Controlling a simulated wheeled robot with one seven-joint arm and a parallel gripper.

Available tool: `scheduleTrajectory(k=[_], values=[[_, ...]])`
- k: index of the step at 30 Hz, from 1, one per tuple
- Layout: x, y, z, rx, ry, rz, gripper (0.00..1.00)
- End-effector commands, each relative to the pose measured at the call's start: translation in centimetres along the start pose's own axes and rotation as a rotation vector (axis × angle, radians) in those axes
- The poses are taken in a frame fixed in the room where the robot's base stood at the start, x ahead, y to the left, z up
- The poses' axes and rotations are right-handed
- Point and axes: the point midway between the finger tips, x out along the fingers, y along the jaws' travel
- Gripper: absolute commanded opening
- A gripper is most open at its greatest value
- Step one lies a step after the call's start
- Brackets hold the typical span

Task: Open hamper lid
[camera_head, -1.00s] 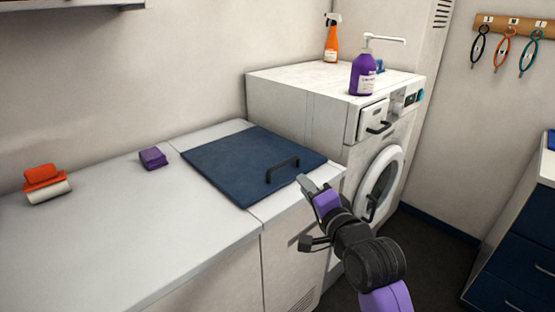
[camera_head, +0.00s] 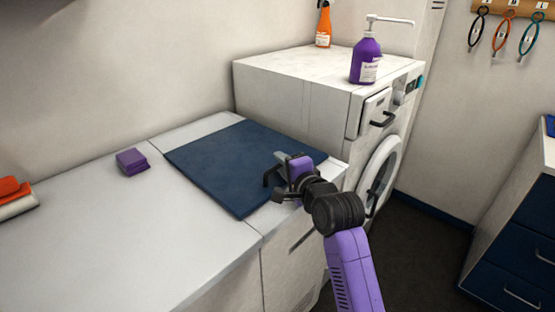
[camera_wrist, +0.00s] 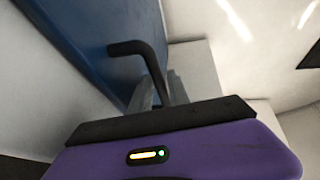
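The hamper lid (camera_head: 215,165) is a flat dark blue panel lying flat in the light grey counter, in the middle of the head view. Its black bar handle (camera_head: 268,176) is near the front right edge and partly hidden by my gripper (camera_head: 281,160). In the wrist view the bent handle (camera_wrist: 140,47) runs down to my grey fingers, with part of the lid (camera_wrist: 75,40) behind it. One finger shows on each side of the handle's near end. I cannot tell whether they grip it or only stand around it.
A white washing machine (camera_head: 290,90) stands right behind the lid, with a purple pump bottle (camera_head: 366,62) and an orange spray bottle (camera_head: 323,28) on top. A purple block (camera_head: 132,161) and an orange-and-white item (camera_head: 14,198) lie on the counter (camera_head: 90,235) at left.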

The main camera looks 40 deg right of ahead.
Motion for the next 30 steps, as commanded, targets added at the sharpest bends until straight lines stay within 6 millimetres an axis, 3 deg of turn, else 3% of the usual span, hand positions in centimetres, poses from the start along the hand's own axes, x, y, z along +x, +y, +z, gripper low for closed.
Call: scheduleTrajectory(k=[6,16,17,20,30], values=[[2.3,0.0,0.0,0.001,0.001,0.0,0.22],[2.8,0.0,0.0,-0.001,0.0,0.0,0.22],[2.8,0.0,0.0,-0.001,0.0,0.0,0.2],[2.8,0.0,0.0,-0.001,0.0,0.0,0.0],[2.8,0.1,0.0,-0.001,0.0,0.001,0.0]])
